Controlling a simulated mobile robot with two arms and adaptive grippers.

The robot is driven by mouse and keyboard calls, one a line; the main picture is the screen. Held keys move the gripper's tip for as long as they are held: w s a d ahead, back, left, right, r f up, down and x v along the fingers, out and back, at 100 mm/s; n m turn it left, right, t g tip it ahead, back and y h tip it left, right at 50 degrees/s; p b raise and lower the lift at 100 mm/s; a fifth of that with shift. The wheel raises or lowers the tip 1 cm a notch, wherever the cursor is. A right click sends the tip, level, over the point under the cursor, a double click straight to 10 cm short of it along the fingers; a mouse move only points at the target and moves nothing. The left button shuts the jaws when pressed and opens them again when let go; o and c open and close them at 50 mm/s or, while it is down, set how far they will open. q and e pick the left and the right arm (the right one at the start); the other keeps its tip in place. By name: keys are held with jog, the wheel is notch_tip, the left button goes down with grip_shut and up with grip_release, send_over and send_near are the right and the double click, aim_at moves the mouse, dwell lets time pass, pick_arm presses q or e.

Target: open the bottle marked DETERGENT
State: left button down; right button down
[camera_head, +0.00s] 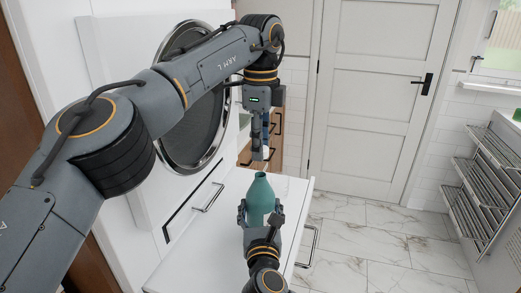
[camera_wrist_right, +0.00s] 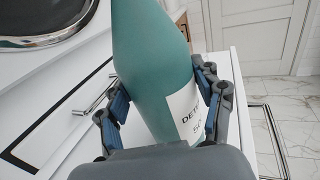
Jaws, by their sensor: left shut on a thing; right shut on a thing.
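A teal bottle (camera_head: 261,190) stands upright over the white drawer top. In the right wrist view the bottle (camera_wrist_right: 150,55) has a white label (camera_wrist_right: 185,112) with dark letters, partly hidden, beginning "DET". My right gripper (camera_head: 260,211) is shut around the bottle's body, one finger on each side. The bottle's narrow top is bare. My left gripper (camera_head: 264,150) hangs pointing down just above the bottle's top, with a gap between. It is shut on a small pale cap (camera_head: 262,154), mostly hidden by the fingers.
A round dark washer door with a chrome rim (camera_head: 207,150) is behind my left arm. The white top (camera_head: 205,235) is clear around the bottle. Wire shelves (camera_head: 485,185) stand at the right. A closed white door (camera_head: 375,90) is at the back.

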jog(key=shift+c, duration=0.7)
grip_release()
